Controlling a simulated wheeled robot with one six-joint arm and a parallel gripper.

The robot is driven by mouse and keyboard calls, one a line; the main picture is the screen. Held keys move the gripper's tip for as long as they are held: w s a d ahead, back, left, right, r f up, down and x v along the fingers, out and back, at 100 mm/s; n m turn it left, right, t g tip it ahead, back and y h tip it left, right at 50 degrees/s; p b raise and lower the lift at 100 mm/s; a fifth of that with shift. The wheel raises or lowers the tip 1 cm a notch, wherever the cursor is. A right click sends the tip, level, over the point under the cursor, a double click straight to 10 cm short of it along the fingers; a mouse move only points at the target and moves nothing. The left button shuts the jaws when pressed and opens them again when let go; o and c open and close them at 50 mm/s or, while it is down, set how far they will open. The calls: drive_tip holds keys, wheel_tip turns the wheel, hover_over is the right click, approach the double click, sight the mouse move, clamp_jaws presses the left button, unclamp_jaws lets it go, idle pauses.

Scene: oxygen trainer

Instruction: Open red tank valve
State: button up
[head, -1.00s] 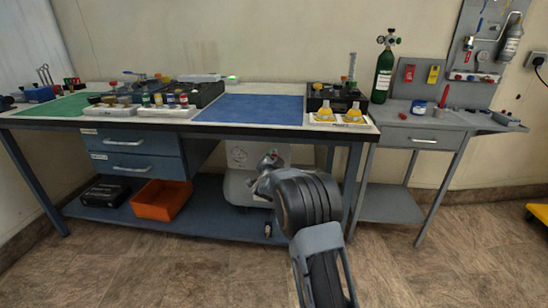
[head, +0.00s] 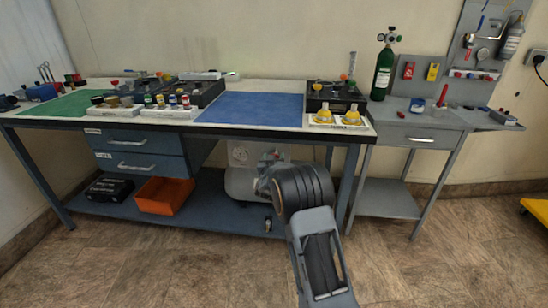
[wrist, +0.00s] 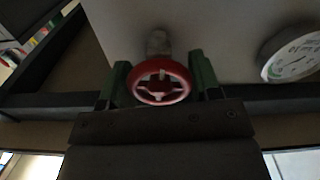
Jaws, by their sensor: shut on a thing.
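The red valve handwheel (wrist: 162,94) is in the middle of the wrist view, with a spoked rim and a pale stem fitting (wrist: 158,43) behind it. My gripper (wrist: 162,78) has a green finger on each side of the wheel and is shut on it. The pale tank (head: 240,182) is under the workbench in the head view, partly hidden by my arm. A small red spot beside my wrist there may be the wheel. My fingers are hidden in that view.
A round white gauge (wrist: 292,56) is to the right of the wheel in the wrist view. The workbench top (head: 250,108) is above my arm. An orange bin (head: 165,195) is on the lower shelf. The floor in front is clear.

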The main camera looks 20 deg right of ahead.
drive_tip(key=shift+n, duration=0.7)
drive_tip(key=shift+n+p, duration=0.3)
drive_tip(key=o, duration=0.9)
drive_tip(key=p+v, duration=0.2)
drive_tip(key=v, duration=1.2)
drive_tip(key=shift+w, duration=0.1)
